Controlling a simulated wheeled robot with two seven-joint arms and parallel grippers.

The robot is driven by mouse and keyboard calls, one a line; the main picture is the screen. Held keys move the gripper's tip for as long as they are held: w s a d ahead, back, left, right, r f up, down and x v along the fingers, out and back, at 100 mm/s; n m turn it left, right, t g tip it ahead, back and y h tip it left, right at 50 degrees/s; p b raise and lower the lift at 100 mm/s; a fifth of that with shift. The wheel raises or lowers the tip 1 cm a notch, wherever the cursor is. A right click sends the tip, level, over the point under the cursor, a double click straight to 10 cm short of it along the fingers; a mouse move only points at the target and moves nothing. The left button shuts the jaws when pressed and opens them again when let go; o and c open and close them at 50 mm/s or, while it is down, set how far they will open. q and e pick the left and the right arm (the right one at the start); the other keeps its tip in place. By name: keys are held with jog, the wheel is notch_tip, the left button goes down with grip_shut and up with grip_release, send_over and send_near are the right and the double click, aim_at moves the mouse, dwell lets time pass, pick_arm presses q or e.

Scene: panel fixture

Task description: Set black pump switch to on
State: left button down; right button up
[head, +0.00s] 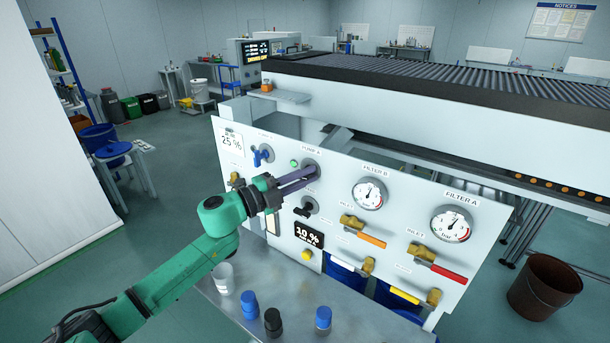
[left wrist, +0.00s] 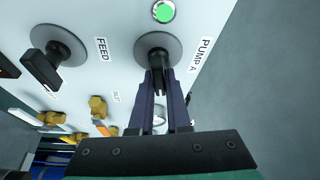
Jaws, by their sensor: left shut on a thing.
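The black pump switch (left wrist: 158,56) sits on a grey round plate beside the label PUMP A in the left wrist view. In the head view, its round plate (head: 311,166) shows near the top of the white panel (head: 335,195), with the knob mostly hidden by my fingers. My left gripper (head: 306,177) is shut on the switch knob, its two fingers (left wrist: 159,85) on either side of it. A green lamp (left wrist: 163,12) beside the switch looks lit; it also shows in the head view (head: 295,163). My right gripper is not in view.
A black FEED switch (left wrist: 44,68) is close by, below the pump switch in the head view. A blue switch (head: 262,155) is to the left. Gauges (head: 369,194) and yellow valves (head: 422,253) are to the right. A cup (head: 223,278) and bottles (head: 273,321) stand on the shelf below.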

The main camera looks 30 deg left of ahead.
pick_arm(q)
jog(key=shift+f+m+g, duration=0.15)
jog(key=shift+m+g, duration=0.25)
jog(key=shift+m, duration=0.7)
jog(key=c, duration=0.9)
grip_release()
jog(key=shift+s, duration=0.1)
jog(key=shift+s+a+f+y, duration=0.15)
jog(key=shift+s+a+y, duration=0.1)
jog(key=shift+y, duration=0.05)
jog(key=b+v, duration=0.3)
jog(key=v, duration=1)
jog(key=shift+s+a, duration=0.25)
jog(key=shift+s, duration=0.1)
